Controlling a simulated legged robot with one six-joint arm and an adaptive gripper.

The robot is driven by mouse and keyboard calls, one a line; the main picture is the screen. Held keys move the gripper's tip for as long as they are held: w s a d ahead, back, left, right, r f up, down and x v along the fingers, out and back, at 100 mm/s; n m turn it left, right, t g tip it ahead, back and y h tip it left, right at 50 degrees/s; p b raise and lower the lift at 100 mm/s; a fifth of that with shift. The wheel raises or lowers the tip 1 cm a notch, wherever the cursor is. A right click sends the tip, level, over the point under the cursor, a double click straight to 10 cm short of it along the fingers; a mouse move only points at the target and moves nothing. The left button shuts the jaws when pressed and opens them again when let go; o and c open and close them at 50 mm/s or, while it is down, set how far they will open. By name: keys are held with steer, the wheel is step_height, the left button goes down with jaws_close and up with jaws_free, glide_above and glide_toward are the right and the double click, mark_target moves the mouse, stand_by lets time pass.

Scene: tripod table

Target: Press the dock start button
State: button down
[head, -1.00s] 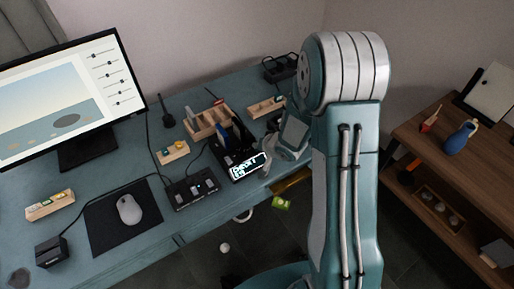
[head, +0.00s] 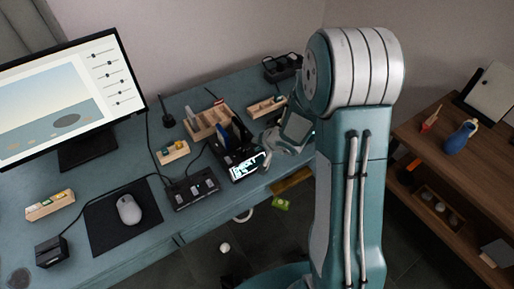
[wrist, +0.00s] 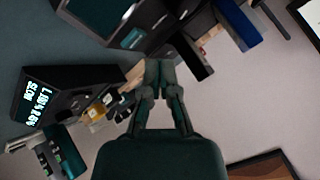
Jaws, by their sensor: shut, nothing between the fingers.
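A black dock with a lit display (head: 246,167) stands near the front edge of the desk. In the wrist view a black box with bright lettering (wrist: 40,105) shows at the left; it appears to be this dock. My gripper is at the dock's right side in the head view (head: 272,145), partly hidden by my wrist. In the wrist view its fingers (wrist: 159,66) are together with nothing between them. I cannot pick out the start button in either view, nor tell whether a fingertip touches the dock.
A black control box (head: 193,189) with a cable sits left of the dock. Wooden organisers (head: 207,122) and a small wooden block tray (head: 172,152) stand behind. A mouse (head: 129,209) and monitor (head: 85,155) are further left. A wooden shelf (head: 460,165) stands at the right.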

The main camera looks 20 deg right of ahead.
mark_target(258, 149)
steer(key=shift+r, duration=2)
steer(key=shift+r, duration=0.15)
steer(key=s+d+r+h, duration=0.3)
steer(key=s+r, duration=0.1)
steer(key=r, duration=0.4)
steer(key=s+d+r+h, duration=0.2)
steer(key=s+r+h, duration=0.15)
steer(key=r, duration=0.35)
steer(key=s+a+r+n+g+y, duration=0.1)
steer(key=s+a+r+n, duration=0.1)
steer(key=s, duration=0.7)
steer(key=s+a+r+n+g+y, duration=0.1)
steer(key=s+a+r+n, duration=0.1)
steer(key=s, duration=0.8)
steer(key=shift+s+a+r+g+y, duration=0.3)
steer(key=shift+a+r+g+y, duration=0.1)
steer(key=shift+a+r, duration=0.2)
